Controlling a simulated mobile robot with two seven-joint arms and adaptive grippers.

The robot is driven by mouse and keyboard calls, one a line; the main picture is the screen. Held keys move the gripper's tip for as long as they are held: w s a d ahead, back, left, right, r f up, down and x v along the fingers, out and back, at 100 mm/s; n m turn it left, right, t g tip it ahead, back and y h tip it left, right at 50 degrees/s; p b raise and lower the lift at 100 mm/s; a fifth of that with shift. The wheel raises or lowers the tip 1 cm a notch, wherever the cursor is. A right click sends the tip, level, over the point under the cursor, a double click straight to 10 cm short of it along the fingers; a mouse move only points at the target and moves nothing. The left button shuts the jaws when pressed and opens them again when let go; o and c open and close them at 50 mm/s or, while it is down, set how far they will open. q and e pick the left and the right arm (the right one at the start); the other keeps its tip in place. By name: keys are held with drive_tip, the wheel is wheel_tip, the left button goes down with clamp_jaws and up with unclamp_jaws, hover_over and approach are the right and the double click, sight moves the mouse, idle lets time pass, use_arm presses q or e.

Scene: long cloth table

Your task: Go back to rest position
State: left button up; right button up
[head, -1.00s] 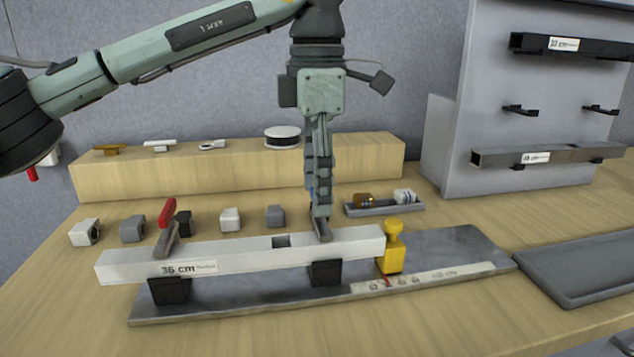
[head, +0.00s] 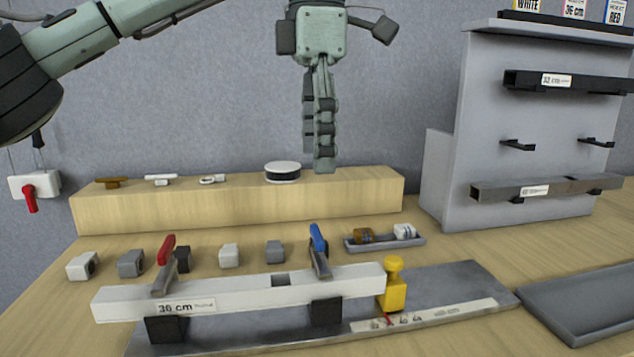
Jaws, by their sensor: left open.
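The bar lies on black supports over a grey base plate (head: 455,282). A red-handled clamp (head: 165,262) stands at the bar's left part and a blue-handled clamp (head: 319,250) at its right part. A yellow stop (head: 393,287) stands at the bar's right end. My right gripper is not in view.
Several small grey and white blocks (head: 131,263) stand behind the bar. A small tray (head: 385,242) holds brown and white pieces. A wooden ledge (head: 235,205) runs along the back with a round white-topped item (head: 282,171). A grey rack (head: 450,160) with bars stands right; an empty grey tray (head: 590,290) lies front right.

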sight(317, 231)
use_arm(q)
drive_tip(key=shift+r, duration=0.75)
wheel_tip(317, 231, down, 12)
drive_tip(key=shift+f, duration=0.1)
idle(0.5)
